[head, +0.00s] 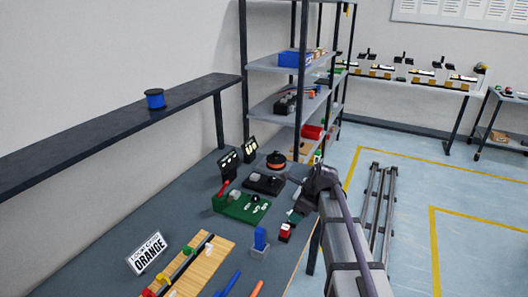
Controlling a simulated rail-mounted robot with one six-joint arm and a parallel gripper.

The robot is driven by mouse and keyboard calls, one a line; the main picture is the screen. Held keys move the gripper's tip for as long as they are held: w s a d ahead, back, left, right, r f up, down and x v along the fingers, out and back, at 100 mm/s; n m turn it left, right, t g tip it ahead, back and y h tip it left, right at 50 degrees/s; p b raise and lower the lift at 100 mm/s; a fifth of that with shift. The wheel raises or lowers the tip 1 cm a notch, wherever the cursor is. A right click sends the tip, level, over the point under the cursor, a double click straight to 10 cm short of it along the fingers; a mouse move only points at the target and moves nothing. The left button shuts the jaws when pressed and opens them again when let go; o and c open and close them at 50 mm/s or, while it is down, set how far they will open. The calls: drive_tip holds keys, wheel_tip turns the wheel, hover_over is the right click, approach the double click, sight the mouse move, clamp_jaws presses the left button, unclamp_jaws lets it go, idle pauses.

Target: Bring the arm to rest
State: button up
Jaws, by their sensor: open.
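My arm (350,250) reaches up from the lower right, along the right edge of the grey workbench (190,190). Its wrist (322,180) is bent over the bench's right edge. My gripper (298,208) hangs below the wrist, small and partly hidden by the arm; it is open, and I see nothing held in it. It is close to a red-and-white small part (286,232) on the bench, but I cannot tell the gap.
A metal shelf rack (285,104) rises behind. Rails (377,205) lie on the floor at right.

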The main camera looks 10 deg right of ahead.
drive_tip(key=s+a+f+n+g+h, duration=0.1)
drive_tip(key=s+a+n+g+h, duration=0.1)
drive_tip(key=s+n, duration=1.8)
drive_tip(key=a+n+h, duration=0.1)
drive_tip(key=n, duration=0.3)
drive_tip(key=shift+s+a+f+h, duration=0.15)
drive_tip(key=shift+s+a+h, duration=0.05)
drive_tip(key=shift+s+h, duration=0.1)
